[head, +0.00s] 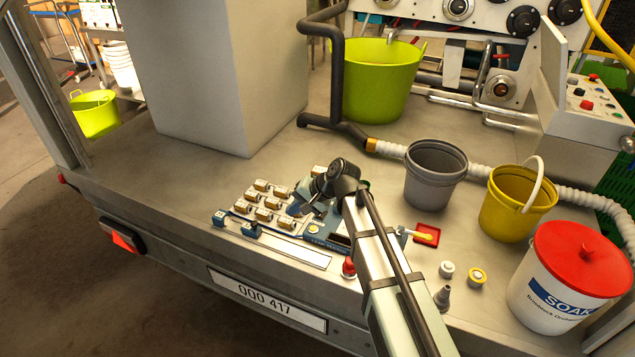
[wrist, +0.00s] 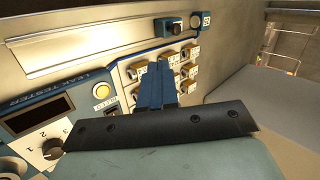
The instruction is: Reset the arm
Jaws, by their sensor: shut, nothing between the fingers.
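My gripper (head: 308,209) hangs over the blue-and-white leak tester panel (head: 228,220) on the trailer bed in the head view. In the wrist view its two blue fingers (wrist: 158,82) are together with nothing between them. They lie in front of the panel's rows of brass-and-white connectors (head: 265,215). Whether the fingertips touch the panel I cannot tell. My arm reaches in from the bottom of the head view and hides part of the panel. A yellow button (wrist: 103,92) and a white numbered dial (wrist: 50,148) show in the wrist view.
Right of my arm are a grey bucket (head: 435,175), a yellow bucket (head: 515,205), a red-lidded SOAK tub (head: 560,290) and small loose parts (head: 446,269). A large grey box (head: 215,80) stands behind. A red mushroom button (head: 348,267) is close beside my arm.

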